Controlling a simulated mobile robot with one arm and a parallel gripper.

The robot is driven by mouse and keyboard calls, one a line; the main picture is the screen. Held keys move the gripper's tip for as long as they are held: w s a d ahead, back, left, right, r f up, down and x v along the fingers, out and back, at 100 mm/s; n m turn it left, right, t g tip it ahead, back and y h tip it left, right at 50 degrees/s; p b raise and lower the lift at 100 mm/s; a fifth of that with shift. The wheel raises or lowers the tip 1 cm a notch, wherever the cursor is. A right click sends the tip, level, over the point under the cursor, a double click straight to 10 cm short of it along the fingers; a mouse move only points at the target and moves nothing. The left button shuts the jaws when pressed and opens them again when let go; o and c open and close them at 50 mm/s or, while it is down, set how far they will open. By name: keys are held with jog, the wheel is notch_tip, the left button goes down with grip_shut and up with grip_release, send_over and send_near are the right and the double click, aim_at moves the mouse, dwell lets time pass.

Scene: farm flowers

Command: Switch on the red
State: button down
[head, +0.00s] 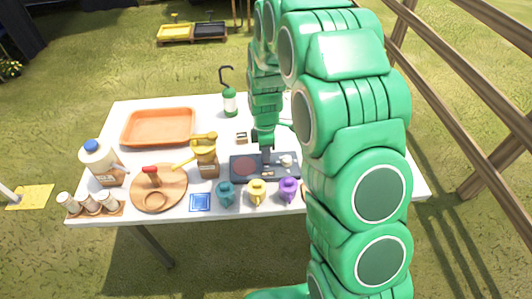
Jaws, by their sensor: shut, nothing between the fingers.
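A dark flat panel (273,177) lies on the white table, near its front middle. A red round plate (244,168) is on the panel's left side. Small pale parts (267,173) show on the panel's middle, too small to make out as switches or knobs. A small pale object (287,161) is on its right side. My gripper (266,158) is shut and empty, pointing down over the panel's middle, right of the red plate. I cannot tell whether it touches the panel. Part of the panel behind the gripper is hidden.
Teal (225,194), yellow (257,192) and purple (289,189) pots stand in front of the panel. An orange tray (158,127) and a round wooden board (176,181) lie further left. My arm hides the table's right part.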

jog(key=shift+s, duration=0.1)
jog(key=shift+f+t, duration=0.2)
jog(key=shift+t, duration=0.1)
jog(key=shift+w+r, duration=0.1)
jog(key=shift+w, duration=0.65)
jog(key=shift+r, duration=0.1)
notch_tip(320, 180, up, 14)
jog(key=w, duration=0.2)
dwell(0.5)
jog(key=shift+w, duration=0.1)
